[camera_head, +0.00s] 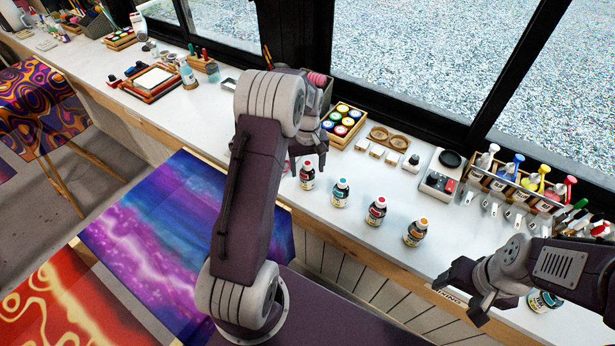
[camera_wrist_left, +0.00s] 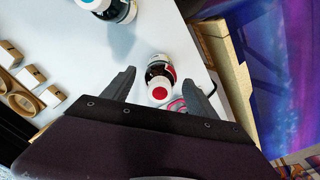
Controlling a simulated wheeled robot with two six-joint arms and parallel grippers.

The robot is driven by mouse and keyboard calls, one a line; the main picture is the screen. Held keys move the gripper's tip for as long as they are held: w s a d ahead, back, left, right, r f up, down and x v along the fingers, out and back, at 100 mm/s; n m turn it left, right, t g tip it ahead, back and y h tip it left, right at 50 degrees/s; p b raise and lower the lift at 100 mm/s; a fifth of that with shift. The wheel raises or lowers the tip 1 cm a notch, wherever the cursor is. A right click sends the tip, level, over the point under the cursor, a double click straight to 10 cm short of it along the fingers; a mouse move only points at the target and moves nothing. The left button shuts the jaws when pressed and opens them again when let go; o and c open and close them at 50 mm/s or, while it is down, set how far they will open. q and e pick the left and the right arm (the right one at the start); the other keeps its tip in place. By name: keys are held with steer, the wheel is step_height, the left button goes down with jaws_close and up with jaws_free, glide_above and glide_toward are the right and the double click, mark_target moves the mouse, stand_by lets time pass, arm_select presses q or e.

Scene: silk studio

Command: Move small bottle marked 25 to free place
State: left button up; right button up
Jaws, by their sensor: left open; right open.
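Several small bottles with coloured caps stand in a row on the white counter: a red-capped bottle (camera_head: 307,174), a teal-capped bottle (camera_head: 340,193), a second red-capped bottle (camera_head: 376,212) and an orange-capped bottle (camera_head: 415,233). I cannot read a 25 on any of them. A teal-capped bottle (camera_wrist_left: 121,8) is at the top. My right gripper (camera_head: 462,293) is open and empty at the counter's front edge.
Another bottle (camera_head: 541,300) stands behind my right gripper. A paint set (camera_head: 343,125), wooden rings (camera_head: 388,137), a grey tray (camera_head: 440,182) and a bottle rack (camera_head: 516,186) line the window side. Bare counter lies between the orange-capped bottle and the rack.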

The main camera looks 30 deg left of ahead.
arm_select(q)
step_height(320, 180, up, 7)
steer(key=shift+f, duration=0.15)
steer(key=s+d+f+m, duration=0.1)
steer(key=s+d+m, duration=0.3)
steer(key=s, duration=0.5)
steer(key=s+d+f+m+t, duration=0.1)
steer(key=s+d+m, duration=0.2)
steer(key=s+d, duration=0.4)
steer(key=shift+s+f+m, duration=0.2)
steer(key=shift+s+m, duration=0.2)
steer(key=shift+s, duration=0.75)
steer(key=shift+s, duration=0.1)
